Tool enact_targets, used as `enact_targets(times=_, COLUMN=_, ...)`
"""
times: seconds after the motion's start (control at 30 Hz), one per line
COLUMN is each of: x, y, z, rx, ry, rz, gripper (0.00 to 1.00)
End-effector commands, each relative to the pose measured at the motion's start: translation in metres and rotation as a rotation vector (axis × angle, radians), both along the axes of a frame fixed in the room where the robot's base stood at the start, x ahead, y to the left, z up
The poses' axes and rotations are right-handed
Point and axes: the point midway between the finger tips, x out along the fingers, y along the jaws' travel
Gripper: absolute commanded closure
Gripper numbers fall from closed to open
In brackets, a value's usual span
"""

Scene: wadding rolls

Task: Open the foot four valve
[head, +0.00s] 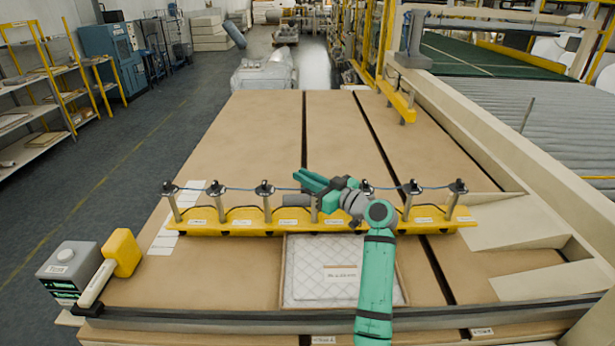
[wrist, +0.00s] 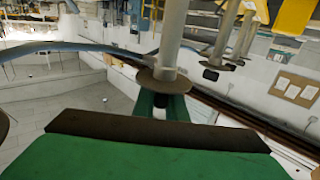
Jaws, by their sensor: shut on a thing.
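The yellow bar (head: 240,221) lies across the table, with several grey upright feet topped by dark valves and linked by a thin blue hose. The foot four post (head: 314,211), fourth from the left, stands below my gripper (head: 312,181), which hides its top. In the wrist view, a grey post with a round dark collar (wrist: 163,80) meets my green gripper (wrist: 160,106). The jaws are shut on the valve at that post's end. The valve itself is mostly hidden between them, so its handle position cannot be told.
A tray with a quilted white pad (head: 322,283) lies in front of the bar. A grey box (head: 68,266) and a yellow-headed tool (head: 121,254) are at the front left. Neighbouring valves (head: 265,188) stand close on either side.

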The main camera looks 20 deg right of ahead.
Motion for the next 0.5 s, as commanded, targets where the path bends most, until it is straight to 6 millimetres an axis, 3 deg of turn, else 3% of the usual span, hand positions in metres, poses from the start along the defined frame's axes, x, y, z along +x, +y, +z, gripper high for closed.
enact_targets(times=0.5, x=-0.0076, y=0.0100, z=-0.0005, rx=0.001, ry=0.002, rz=0.325, gripper=1.00)
